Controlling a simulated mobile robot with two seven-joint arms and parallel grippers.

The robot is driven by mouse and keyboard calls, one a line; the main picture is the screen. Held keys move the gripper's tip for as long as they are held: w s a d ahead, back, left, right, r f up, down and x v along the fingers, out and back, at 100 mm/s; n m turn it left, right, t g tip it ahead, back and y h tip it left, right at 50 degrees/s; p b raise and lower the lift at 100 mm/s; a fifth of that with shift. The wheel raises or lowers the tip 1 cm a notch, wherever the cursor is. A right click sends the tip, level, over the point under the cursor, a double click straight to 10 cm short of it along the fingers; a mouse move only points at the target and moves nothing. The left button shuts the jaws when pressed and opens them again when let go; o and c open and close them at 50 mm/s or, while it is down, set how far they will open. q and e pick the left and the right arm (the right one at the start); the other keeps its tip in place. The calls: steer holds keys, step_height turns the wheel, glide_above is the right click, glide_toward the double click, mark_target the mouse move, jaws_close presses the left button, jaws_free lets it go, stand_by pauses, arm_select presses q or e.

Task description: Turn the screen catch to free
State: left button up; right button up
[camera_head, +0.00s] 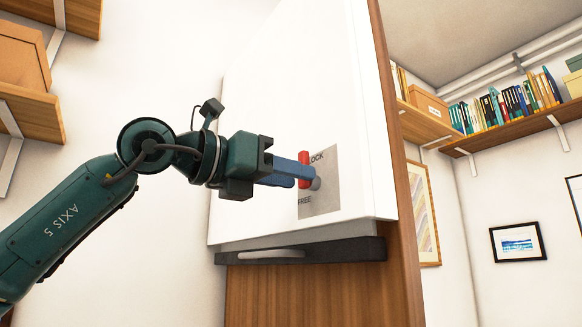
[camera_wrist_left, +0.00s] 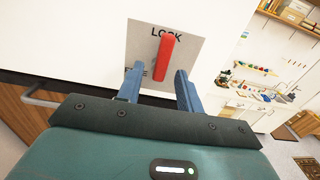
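The screen catch is a red lever (camera_head: 303,160) on a grey plate (camera_head: 328,190) fixed to a large white panel (camera_head: 300,85). The plate reads LOCK at the top and FREE lower left, partly covered. In the left wrist view the red lever (camera_wrist_left: 163,57) stands nearly upright, its upper end over the word LOCK. My left gripper (camera_head: 303,177) is at the plate, its blue fingers pointing at it. In the wrist view the fingers (camera_wrist_left: 160,80) are apart, one on each side of the lever's lower part, with gaps showing. My right gripper is out of view.
A dark bar with a pale handle (camera_head: 272,254) runs below the panel, over a wooden front (camera_head: 300,295). A wooden side board (camera_head: 395,150) edges the panel at right. Shelves with boxes and binders (camera_head: 505,103) and framed prints (camera_head: 518,243) are farther off.

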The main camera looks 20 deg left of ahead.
arm_select(q)
steer(key=shift+w+d, duration=0.2)
steer(key=shift+w, duration=0.1)
steer(key=shift+c, duration=0.3)
jaws_close()
